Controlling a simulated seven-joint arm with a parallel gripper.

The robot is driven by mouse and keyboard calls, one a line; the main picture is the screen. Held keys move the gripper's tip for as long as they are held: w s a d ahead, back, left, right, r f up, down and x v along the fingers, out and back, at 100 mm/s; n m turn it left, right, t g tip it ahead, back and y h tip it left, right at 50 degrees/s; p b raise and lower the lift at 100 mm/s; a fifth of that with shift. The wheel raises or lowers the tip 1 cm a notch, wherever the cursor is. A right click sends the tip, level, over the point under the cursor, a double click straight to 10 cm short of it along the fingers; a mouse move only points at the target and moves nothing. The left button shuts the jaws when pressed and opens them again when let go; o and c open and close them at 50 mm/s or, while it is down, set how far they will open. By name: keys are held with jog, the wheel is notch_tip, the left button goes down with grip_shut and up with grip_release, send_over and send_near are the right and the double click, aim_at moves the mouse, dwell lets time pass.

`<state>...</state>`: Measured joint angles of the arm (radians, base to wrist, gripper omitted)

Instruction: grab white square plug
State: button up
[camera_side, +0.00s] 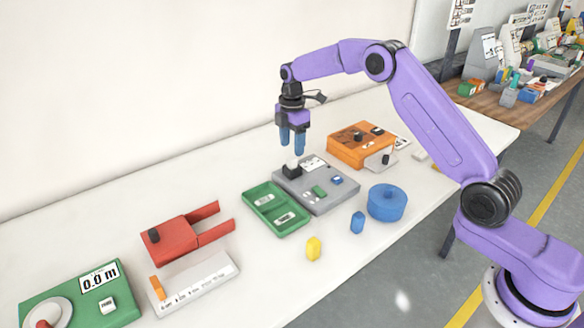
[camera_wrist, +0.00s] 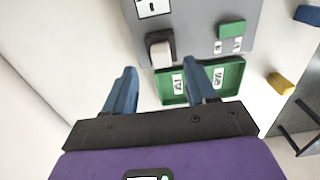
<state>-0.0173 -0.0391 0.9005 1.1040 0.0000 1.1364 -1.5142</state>
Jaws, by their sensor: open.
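A small white square plug (camera_side: 292,163) sits on a black block at the back left corner of the grey board (camera_side: 318,205). In the wrist view the white plug (camera_wrist: 160,53) shows with black around its upper side, on the grey board (camera_wrist: 200,20). My gripper (camera_side: 292,147) is open and points down, a little above the plug and apart from it. In the wrist view my gripper's blue fingers (camera_wrist: 160,72) are spread and empty, and the plug appears beyond the gap between them. The plug's lower part is hidden by the black block.
A green tray (camera_side: 248,206) with white labels lies left of the board. An orange box (camera_side: 354,151) stands behind right. A blue round part (camera_side: 388,203), a small blue piece (camera_side: 357,223) and a yellow piece (camera_side: 313,248) stand in front.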

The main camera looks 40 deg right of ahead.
aim_at(292, 157)
notch_tip(292, 157, down, 4)
jog(key=shift+s+a+f, duration=0.1)
jog(key=shift+f, duration=0.05)
grip_shut()
jog(key=shift+r, duration=0.2)
